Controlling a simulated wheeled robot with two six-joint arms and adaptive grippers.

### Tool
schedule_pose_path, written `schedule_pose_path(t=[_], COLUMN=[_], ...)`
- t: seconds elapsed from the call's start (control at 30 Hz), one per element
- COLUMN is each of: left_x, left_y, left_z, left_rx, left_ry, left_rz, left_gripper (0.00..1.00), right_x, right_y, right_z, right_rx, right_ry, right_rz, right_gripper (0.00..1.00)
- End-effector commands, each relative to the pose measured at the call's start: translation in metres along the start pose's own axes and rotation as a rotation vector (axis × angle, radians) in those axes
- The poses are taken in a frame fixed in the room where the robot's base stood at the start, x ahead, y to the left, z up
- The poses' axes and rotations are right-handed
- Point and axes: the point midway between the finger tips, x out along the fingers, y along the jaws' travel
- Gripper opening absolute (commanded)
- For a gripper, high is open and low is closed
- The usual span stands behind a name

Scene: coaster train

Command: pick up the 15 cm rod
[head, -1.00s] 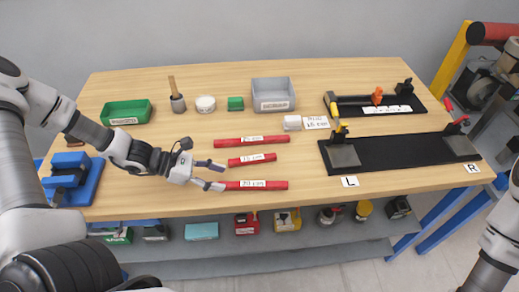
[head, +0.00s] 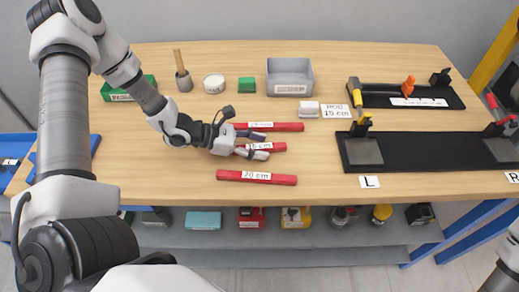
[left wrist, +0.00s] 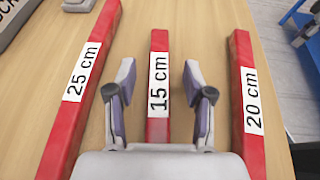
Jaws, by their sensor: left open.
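The 15 cm rod (head: 279,147) is a short red bar with a white label, lying on the table between two longer red rods. In the left wrist view the 15 cm rod (left wrist: 158,55) runs between the two fingers of my left gripper (left wrist: 159,78). The fingers stand apart, one on each side of it, with a gap on both sides. In the head view my left gripper (head: 264,140) is at the rod, its fingers partly hiding it. My right gripper is out of view.
The 25 cm rod (head: 288,127) lies just behind and the 20 cm rod (head: 256,177) in front, both close to the fingers. A grey bin (head: 290,78) stands behind. A black fixture (head: 425,151) lies to the right. The front-left table is clear.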

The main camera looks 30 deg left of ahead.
Motion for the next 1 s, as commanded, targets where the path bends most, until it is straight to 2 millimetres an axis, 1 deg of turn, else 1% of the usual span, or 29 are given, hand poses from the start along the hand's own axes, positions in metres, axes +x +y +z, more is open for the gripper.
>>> schedule_pose_path(t=[0.13,0.17,0.2,0.3,0.63,0.77,0.87,1.0], left_x=[0.000,0.000,0.000,-0.001,-0.001,-0.002,-0.005,-0.011], left_y=[0.000,0.000,0.000,0.000,0.000,0.000,0.000,0.001], left_z=[0.000,0.000,0.000,0.000,0.000,0.004,0.011,0.027], left_rx=[0.000,0.000,0.000,0.000,0.000,0.000,0.002,0.003], left_ry=[0.000,0.000,0.000,0.000,0.000,-0.001,-0.003,-0.005], left_rz=[0.001,0.000,0.000,0.000,0.000,0.000,0.001,0.002], left_gripper=[0.52,0.45,0.31,0.00,0.00,0.00,0.00,0.00], right_x=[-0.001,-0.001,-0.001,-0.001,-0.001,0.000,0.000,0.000], right_y=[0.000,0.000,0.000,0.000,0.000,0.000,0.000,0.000], right_z=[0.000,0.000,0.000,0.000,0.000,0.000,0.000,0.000], right_rx=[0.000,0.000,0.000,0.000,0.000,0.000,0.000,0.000], right_ry=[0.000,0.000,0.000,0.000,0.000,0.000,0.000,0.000], right_rz=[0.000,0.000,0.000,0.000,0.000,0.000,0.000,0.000], right_gripper=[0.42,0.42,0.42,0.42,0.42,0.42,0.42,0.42])
